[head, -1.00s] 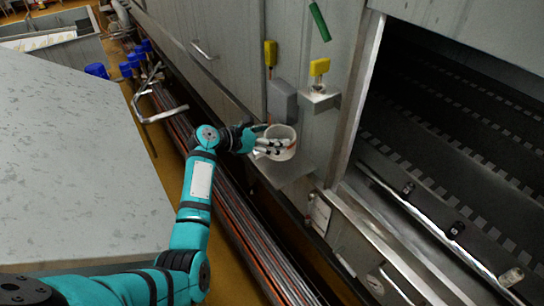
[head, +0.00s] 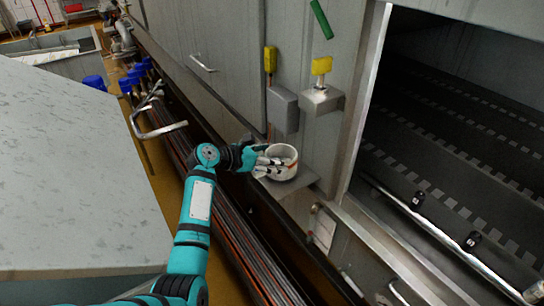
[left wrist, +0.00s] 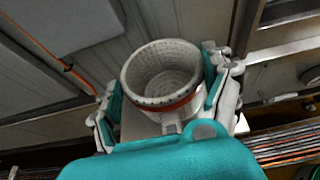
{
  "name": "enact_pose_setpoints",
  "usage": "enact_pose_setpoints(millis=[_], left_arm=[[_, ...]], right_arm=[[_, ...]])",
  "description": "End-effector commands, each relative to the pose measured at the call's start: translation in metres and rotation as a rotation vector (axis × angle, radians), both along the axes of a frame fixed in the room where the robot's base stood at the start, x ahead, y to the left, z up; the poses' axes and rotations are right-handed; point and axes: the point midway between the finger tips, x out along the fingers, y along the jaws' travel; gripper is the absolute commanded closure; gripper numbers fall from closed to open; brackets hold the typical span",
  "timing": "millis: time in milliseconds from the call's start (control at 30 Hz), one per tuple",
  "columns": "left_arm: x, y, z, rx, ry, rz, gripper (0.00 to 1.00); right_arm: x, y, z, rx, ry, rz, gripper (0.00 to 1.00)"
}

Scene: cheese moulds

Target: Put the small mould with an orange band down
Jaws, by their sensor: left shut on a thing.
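The small mould (head: 284,151) is a white, open-topped, perforated cup, held upright. The mould is over a small grey metal shelf (head: 302,186) on the machine's side. Part of this shelf also shows below the mould in the left wrist view (left wrist: 138,125). I cannot tell whether the mould's base touches it. My right gripper is not in view.
A grey box (head: 283,110) and a bracket (head: 321,101) with a yellow-topped part jut from the wall above the shelf. A dark opening (head: 460,130) lies to the right. Pipes (head: 235,235) run below, and a large grey surface (head: 70,180) is at left.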

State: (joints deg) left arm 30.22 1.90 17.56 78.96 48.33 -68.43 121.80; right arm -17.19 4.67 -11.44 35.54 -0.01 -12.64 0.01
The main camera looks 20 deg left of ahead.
Motion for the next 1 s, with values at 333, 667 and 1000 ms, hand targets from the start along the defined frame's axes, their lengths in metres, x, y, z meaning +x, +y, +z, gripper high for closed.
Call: enact_pose_setpoints(millis=[333,667,1000], left_arm=[[0.000,0.000,0.000,-0.001,0.001,0.000,0.00],[-0.019,0.015,0.013,0.001,-0.001,0.003,0.00],[-0.071,0.055,0.039,0.002,0.000,0.001,0.00]], right_arm=[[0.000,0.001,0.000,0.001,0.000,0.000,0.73],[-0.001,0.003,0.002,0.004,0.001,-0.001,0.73],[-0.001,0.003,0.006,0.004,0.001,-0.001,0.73]])
